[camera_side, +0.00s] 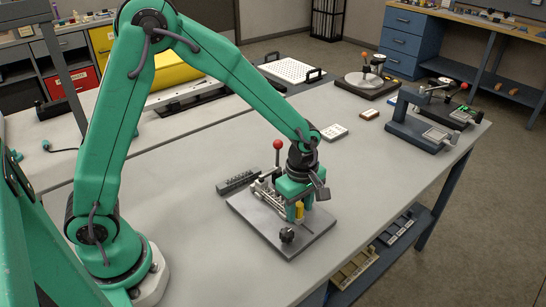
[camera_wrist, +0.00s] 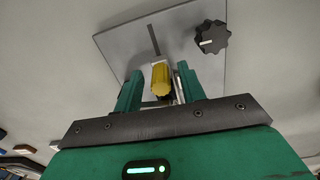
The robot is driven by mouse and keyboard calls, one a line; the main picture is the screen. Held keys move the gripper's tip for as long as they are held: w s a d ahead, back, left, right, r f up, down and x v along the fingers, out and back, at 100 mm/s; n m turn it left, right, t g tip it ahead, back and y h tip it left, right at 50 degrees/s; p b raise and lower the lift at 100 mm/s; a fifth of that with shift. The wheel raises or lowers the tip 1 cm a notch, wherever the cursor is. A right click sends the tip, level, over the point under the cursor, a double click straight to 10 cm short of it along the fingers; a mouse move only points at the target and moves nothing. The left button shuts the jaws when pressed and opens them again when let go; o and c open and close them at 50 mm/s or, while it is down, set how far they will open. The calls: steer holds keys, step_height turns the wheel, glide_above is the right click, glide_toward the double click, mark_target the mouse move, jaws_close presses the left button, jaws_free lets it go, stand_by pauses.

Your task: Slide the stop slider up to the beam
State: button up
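The stop slider shows as a yellow grip (camera_wrist: 161,79) in the wrist view, in line with a dark slot in a grey base plate (camera_wrist: 118,45). The yellow grip (camera_side: 299,211) also shows in the side view, below my gripper (camera_side: 302,202). In the wrist view my gripper (camera_wrist: 160,82) has one green finger on each side of the yellow grip, with narrow gaps, so it looks open around it. The slider's lower part is mostly hidden. Metal bars (camera_side: 268,196) stand on the plate left of my gripper; I cannot tell which part is the beam.
A black knob (camera_side: 287,235) sits near the plate's front corner, right of the slot in the wrist view (camera_wrist: 213,37). A red-balled lever (camera_side: 277,146) rises behind the fixture. A dark notched block (camera_side: 237,182) lies left of the plate. The table's front is clear.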

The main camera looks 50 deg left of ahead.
mark_target(300, 204)
steer(key=shift+r, duration=2.5)
